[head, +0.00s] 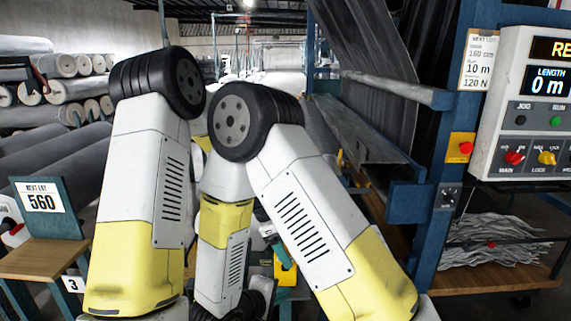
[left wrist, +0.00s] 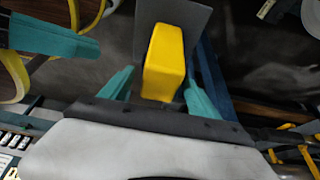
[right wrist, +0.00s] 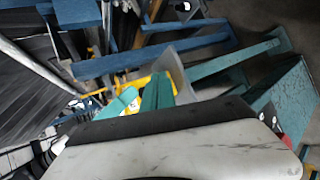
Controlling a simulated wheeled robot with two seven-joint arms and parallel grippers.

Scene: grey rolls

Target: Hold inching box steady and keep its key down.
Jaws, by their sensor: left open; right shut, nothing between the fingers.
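A yellow box (left wrist: 163,62), which I take for the inching box, shows in the left wrist view in front of a grey plate (left wrist: 193,18). My left gripper (left wrist: 160,88) is open, with one teal finger on each side of the box and a gap visible at the left finger. Whether either finger touches it is unclear. No key can be made out. My right gripper (right wrist: 143,88) is shut and empty. Its teal fingers point toward a yellow part and a grey plate (right wrist: 177,72), apparently the same box. In the head view my arms hide most of this.
A control panel (head: 525,130) reading 0 m stands at the right on a blue frame (head: 432,240). A wooden stand (head: 42,259) with a 560 card is at the left. Grey rolls (head: 60,65) are stacked behind it. Blue and teal bars (right wrist: 235,62) lie close to my right gripper.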

